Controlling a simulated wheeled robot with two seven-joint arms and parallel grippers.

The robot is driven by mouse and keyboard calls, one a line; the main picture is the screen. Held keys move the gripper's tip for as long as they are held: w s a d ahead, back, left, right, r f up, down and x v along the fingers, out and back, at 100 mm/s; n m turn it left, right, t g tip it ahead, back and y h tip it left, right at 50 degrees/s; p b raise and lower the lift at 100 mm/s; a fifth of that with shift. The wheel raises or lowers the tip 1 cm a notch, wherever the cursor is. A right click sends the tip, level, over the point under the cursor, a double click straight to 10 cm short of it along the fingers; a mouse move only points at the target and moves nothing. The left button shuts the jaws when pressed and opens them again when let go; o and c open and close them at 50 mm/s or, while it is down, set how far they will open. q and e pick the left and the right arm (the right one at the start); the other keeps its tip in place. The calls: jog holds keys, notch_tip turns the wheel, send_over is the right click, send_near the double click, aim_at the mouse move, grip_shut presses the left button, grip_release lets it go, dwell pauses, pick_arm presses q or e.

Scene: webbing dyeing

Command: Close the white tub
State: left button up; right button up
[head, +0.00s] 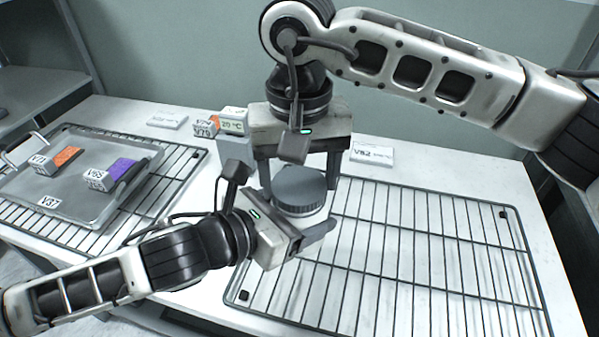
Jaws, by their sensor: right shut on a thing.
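The white tub (297,218) stands near the middle of the bench, at the left edge of the right-hand rack. A dark grey ribbed lid (300,188) is at its top, and I cannot tell if it is fully seated. My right gripper (298,174) comes down from above and is shut on the lid, one finger on each side. My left gripper (303,228) reaches in from the left at the tub's body, with a finger in front of it. Its other finger is hidden, so its grip is unclear. The tub's lower part is mostly hidden.
A wire rack (420,262) fills the right of the bench, empty. A metal tray (50,188) with orange-marked (58,160) and purple-marked blocks (112,174) sits on another rack at left. Small boxes (208,125) and a label card (372,153) stand behind the grippers.

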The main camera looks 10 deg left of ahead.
jog(key=shift+f, duration=0.35)
pick_arm(q)
jog(key=shift+r, duration=0.3)
pick_arm(e)
jog(key=shift+f, duration=0.25)
dwell(0.4)
jog(key=shift+w+r, duration=0.1)
jog(key=shift+r, duration=0.15)
pick_arm(q)
jog(key=shift+f, duration=0.1)
pick_arm(e)
jog(key=shift+r, duration=0.3)
dwell(0.3)
pick_arm(q)
jog(key=shift+f, duration=0.15)
pick_arm(e)
jog(key=shift+r, duration=0.1)
jog(key=shift+f, duration=0.4)
dwell(0.4)
